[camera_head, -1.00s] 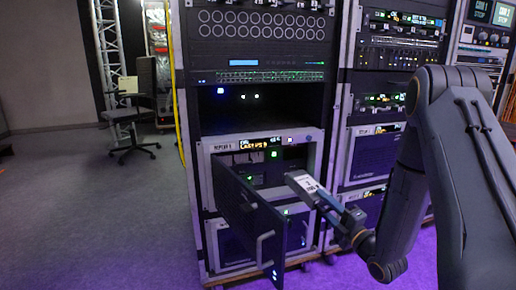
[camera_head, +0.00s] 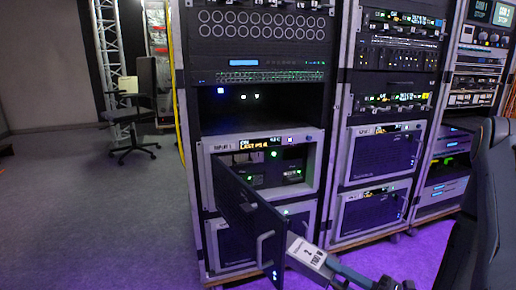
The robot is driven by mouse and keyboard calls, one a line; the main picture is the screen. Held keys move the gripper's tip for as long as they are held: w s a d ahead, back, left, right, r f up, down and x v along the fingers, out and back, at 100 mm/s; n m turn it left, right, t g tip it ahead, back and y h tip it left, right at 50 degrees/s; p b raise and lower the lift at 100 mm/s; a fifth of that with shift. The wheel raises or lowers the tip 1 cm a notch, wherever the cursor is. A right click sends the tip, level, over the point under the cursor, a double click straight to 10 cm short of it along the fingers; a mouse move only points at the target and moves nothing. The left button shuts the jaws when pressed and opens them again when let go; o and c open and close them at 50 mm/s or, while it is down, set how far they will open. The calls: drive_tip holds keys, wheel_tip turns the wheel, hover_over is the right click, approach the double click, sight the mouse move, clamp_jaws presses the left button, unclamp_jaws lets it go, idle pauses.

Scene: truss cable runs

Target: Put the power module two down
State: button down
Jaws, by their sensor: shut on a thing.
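The power module (camera_head: 306,252) is a grey block with a white label that seems to carry a "2". My gripper (camera_head: 330,268) is shut on its near end and holds it low, in front of the rack and right of the open door (camera_head: 247,215). The module's far end is close to the door's edge in the picture; I cannot tell if they touch. The amplifier unit (camera_head: 207,160) behind has its front door swung out. Green lights and modules show in its open bay (camera_head: 262,168), partly hidden by the door.
An open, dark rack slot (camera_head: 225,118) sits above the unit. More racks with closed amplifiers (camera_head: 384,155) stand to the right. An office chair (camera_head: 138,110) and a truss stand at the back left. The floor (camera_head: 90,220) at left is clear.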

drive_tip(key=shift+w+a+r+m+t+h+p, duration=0.1)
drive_tip(key=shift+w+r+m+t+h+p, duration=0.1)
drive_tip(key=shift+w+r+p, duration=0.35)
drive_tip(key=shift+w+r+m+t+h+p, duration=0.1)
drive_tip(key=shift+w+r+t+p, duration=0.15)
drive_tip(key=shift+r+p, duration=0.55)
drive_tip(key=w+r+m+t+h+p, duration=0.3)
drive_tip(key=w+r+h+p, duration=0.15)
drive_tip(key=r+p, duration=0.4)
drive_tip(key=w+r+m+t+h+p, duration=0.25)
drive_tip(key=w+r+p, duration=0.25)
drive_tip(key=r+p, duration=0.4)
wheel_tip(320, 180, up, 21)
drive_tip(key=w+m+t+h+p, duration=0.1)
drive_tip(key=m+h+p, duration=0.3)
drive_tip(key=h+p, duration=0.4)
drive_tip(key=w+p, duration=0.1)
drive_tip(key=p, duration=0.3)
drive_tip(key=shift+f+m+t+p, duration=0.2)
drive_tip(key=shift+m+t+p, duration=0.1)
drive_tip(key=shift+m+t, duration=0.1)
drive_tip(key=shift+s, duration=0.1)
